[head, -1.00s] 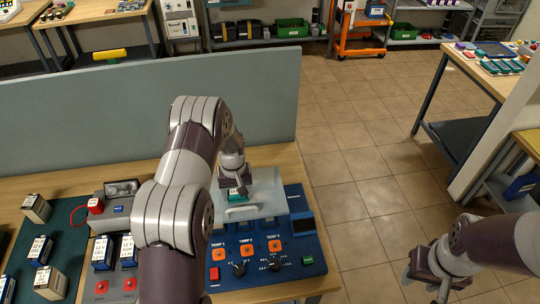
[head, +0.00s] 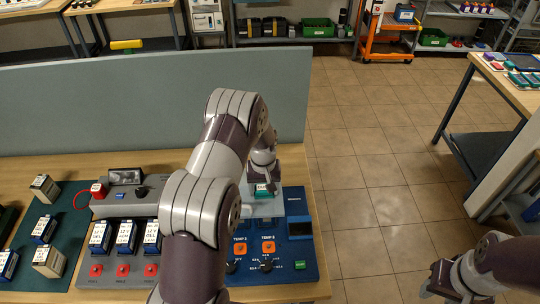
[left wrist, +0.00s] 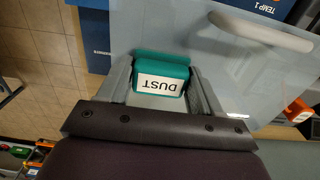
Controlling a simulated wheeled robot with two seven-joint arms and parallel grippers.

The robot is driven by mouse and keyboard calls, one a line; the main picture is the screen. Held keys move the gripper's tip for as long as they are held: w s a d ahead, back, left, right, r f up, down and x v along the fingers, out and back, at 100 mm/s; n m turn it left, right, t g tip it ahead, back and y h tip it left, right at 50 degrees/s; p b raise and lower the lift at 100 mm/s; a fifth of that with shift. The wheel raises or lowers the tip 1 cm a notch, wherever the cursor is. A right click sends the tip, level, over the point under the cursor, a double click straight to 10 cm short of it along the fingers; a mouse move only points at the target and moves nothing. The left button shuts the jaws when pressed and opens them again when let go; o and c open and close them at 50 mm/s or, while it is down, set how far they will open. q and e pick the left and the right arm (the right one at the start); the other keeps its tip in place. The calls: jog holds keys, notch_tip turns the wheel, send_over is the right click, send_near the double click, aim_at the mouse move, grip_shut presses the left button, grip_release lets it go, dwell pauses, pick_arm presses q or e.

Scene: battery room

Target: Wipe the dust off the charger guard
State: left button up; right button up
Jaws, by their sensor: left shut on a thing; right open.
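My left gripper (head: 264,183) is shut on a green block with a white label reading DUST (left wrist: 162,75). The block also shows in the head view (head: 264,191). It is at the charger guard, a pale see-through panel (left wrist: 235,75) with a white handle (left wrist: 262,31), over the back part of the blue charger (head: 283,253). In the head view my left arm hides much of the guard (head: 268,208). I cannot make out dust on it, nor whether the block touches it. My right gripper (head: 432,291) is open and empty, off the table at the lower right.
Left of my arm stands a grey unit (head: 115,205) with several batteries and red buttons. A dark green mat (head: 70,212) with several batteries lies at the far left. A grey partition (head: 120,110) rises behind the table. Open tiled floor (head: 375,200) lies to the right.

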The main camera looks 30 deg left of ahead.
pick_arm(q)
notch_tip(320, 180, up, 4)
jog(key=shift+s+a+r+p, duration=0.1)
jog(key=shift+r+p, duration=0.05)
jog(key=shift+p, duration=1)
jog(key=shift+r, duration=0.35)
notch_tip(320, 180, up, 2)
jog(key=shift+r+p, duration=0.1)
jog(key=shift+p, duration=0.85)
jog(key=shift+r, duration=0.45)
